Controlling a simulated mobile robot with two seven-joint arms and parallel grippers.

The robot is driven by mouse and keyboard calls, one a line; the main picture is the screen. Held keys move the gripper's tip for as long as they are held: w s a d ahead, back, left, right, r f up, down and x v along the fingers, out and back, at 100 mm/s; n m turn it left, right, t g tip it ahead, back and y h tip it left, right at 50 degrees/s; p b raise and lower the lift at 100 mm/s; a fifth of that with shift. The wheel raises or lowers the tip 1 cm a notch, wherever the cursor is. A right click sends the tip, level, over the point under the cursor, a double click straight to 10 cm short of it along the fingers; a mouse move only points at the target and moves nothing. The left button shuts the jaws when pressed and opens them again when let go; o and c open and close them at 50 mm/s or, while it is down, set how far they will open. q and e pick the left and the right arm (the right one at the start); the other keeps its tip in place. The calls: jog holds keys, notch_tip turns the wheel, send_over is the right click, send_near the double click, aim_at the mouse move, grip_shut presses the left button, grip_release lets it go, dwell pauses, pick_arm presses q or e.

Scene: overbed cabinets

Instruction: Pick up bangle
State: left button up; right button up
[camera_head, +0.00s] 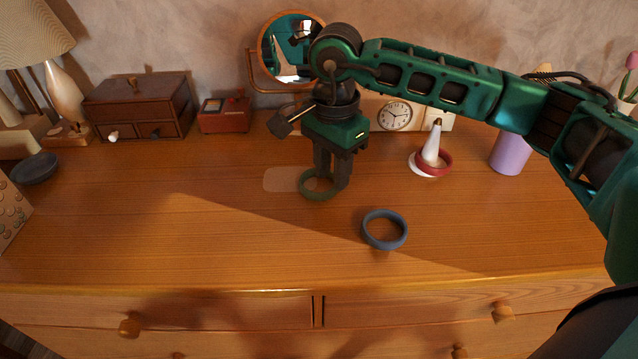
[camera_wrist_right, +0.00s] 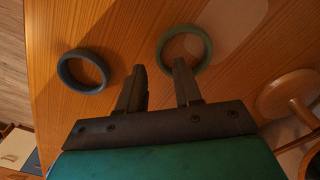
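A green bangle (camera_head: 304,192) lies flat on the wooden dresser top; it also shows in the right wrist view (camera_wrist_right: 162,52). My right gripper (camera_head: 332,180) points down at its right side, with its fingers apart and nothing held. In the right wrist view, one finger of my right gripper (camera_wrist_right: 160,66) overlaps the ring's opening and the other appears outside its rim. Whether either touches the bangle I cannot tell. A blue-grey bangle (camera_head: 368,236) lies nearer the front edge, and also shows in the wrist view (camera_wrist_right: 64,74). A red bangle (camera_head: 447,166) is around a white cone stand (camera_head: 432,148). My left gripper is not in view.
A round mirror (camera_head: 292,72), a red box (camera_head: 224,116), a clock (camera_head: 395,115) and a purple cup (camera_head: 510,153) stand along the back. A brown drawer box (camera_head: 137,95), lamp (camera_head: 64,92) and dark bowl (camera_head: 35,167) are at left. The dresser top (camera_head: 190,235) is clear at front left.

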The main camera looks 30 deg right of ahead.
notch_tip(320, 180, down, 3)
jog(key=shift+f, duration=0.1)
grip_shut()
dwell(0.4)
